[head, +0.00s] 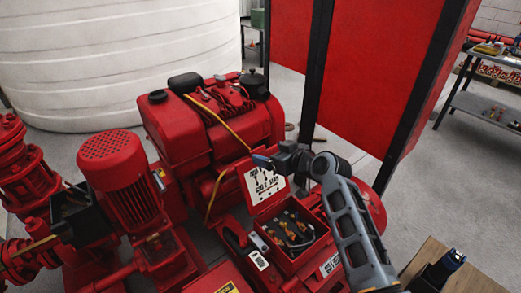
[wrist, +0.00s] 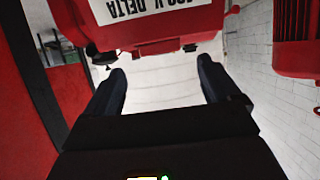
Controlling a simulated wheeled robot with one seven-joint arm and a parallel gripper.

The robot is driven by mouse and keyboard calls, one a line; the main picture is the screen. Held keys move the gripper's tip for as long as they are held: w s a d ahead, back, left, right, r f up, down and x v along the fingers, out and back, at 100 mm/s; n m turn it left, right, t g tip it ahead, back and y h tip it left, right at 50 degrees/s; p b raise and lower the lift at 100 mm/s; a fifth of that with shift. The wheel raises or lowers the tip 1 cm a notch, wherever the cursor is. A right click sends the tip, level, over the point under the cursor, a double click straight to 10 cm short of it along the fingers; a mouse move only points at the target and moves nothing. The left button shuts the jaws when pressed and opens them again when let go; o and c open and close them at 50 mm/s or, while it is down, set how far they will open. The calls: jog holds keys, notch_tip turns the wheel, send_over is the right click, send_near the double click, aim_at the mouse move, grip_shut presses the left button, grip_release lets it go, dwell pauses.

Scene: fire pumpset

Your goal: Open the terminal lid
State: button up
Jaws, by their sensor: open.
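The red terminal lid (head: 263,184) stands raised at the back of the terminal box (head: 302,262), with a white label facing the front. The box is uncovered, and several brass terminals and wires show inside. In the wrist view the lid (wrist: 160,38) fills the top middle, with part of its label readable. My gripper (head: 262,160) is by the lid's upper edge. In the wrist view its two dark fingers (wrist: 163,72) are spread wide with nothing between them. The lid shows just beyond the fingertips; I cannot tell whether they touch it.
A red finned motor (head: 120,180) and a red engine (head: 205,125) stand left of and behind the box. A red panel with black posts (head: 365,75) rises behind my arm. A wooden-topped surface (head: 430,265) is at the lower right. A white tank (head: 120,60) stands behind.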

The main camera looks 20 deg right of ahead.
aim_at(258, 149)
jog(key=shift+x, duration=2.95)
